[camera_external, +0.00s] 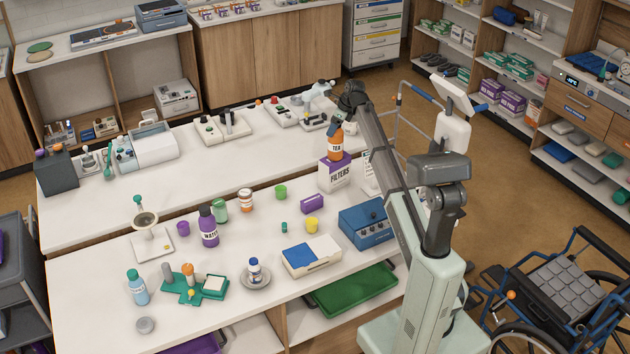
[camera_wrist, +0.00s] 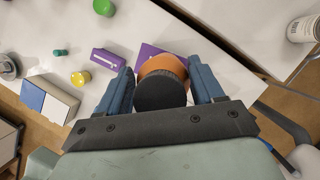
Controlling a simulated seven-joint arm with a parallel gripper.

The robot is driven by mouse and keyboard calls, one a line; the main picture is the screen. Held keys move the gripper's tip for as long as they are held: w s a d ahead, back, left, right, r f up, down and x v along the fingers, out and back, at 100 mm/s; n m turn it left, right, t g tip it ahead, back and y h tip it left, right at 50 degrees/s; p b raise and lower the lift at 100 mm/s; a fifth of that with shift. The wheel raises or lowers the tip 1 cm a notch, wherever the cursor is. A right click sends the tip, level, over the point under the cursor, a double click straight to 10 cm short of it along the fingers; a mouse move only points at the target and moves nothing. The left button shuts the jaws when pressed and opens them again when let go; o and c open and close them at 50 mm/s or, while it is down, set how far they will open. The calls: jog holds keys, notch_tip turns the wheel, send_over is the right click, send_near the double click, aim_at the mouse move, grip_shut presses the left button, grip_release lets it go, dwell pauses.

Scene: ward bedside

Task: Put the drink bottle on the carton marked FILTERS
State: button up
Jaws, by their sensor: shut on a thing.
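The drink bottle (camera_external: 335,145) is orange with a dark cap and a white label reading TEA. My gripper (camera_external: 338,121) is shut on it near its top, and the bottle is upright.
A purple WATER bottle (camera_external: 208,226), a small purple box (camera_external: 312,203) and a yellow cup (camera_external: 312,226) stand on the near counter. A blue device (camera_external: 366,226) is at its right end. A white card with print (camera_external: 369,170) stands right of the carton.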

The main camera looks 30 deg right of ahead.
jog(key=shift+f, duration=0.1)
jog(key=o, duration=1.6)
jog(key=shift+o, duration=0.2)
jog(key=v, duration=1.2)
